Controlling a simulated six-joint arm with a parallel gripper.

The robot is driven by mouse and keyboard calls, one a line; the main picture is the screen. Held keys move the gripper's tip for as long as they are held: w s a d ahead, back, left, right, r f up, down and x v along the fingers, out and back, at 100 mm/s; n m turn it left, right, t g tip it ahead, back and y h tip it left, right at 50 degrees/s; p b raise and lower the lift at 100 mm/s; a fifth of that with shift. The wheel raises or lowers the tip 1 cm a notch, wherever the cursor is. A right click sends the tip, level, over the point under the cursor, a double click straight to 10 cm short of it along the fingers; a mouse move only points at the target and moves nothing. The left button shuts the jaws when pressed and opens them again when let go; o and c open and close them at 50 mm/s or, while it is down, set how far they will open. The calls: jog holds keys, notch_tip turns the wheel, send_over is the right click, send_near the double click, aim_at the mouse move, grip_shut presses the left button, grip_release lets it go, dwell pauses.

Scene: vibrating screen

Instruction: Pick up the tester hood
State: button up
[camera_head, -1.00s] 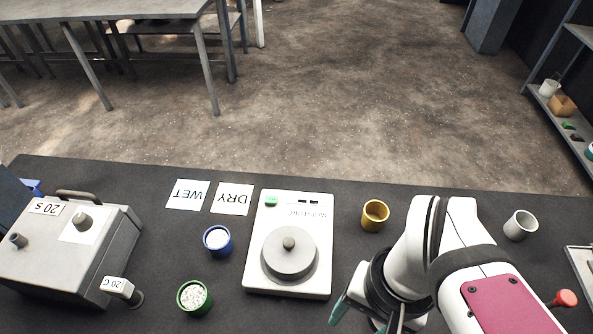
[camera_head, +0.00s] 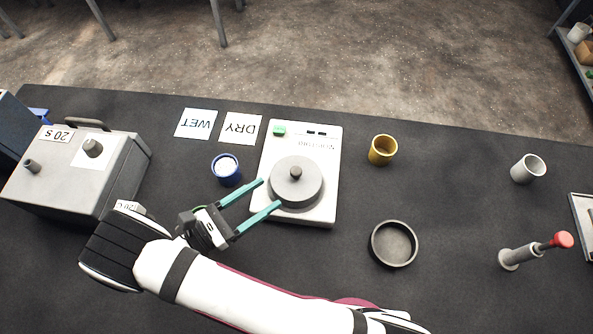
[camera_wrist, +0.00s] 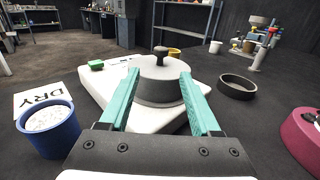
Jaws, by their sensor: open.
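The tester hood (camera_head: 300,186) is a round grey lid with a dark knob on top. It sits on the white tester (camera_head: 327,150), which has a green button and small dark displays. My gripper (camera_head: 270,193) is open, its two teal fingers pointing right at the left side of the hood. In the wrist view the hood (camera_wrist: 158,85) stands between and ahead of the fingers, with its knob upright. The fingers look low, near the height of the tester's top. I cannot tell whether the fingertips touch the hood; nothing is held.
A blue cup (camera_head: 226,170) of white grains stands close behind my gripper. WET (camera_head: 196,124) and DRY (camera_head: 240,129) cards lie farther back. A grey machine (camera_head: 75,175) stands left. A yellow cup (camera_head: 382,150), dark round pan (camera_head: 394,243) and red-knobbed tool (camera_head: 520,255) stand right.

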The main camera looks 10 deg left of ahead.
aim_at(296, 174)
jog(key=x, duration=0.9)
jog(key=shift+d, duration=0.1)
grip_shut()
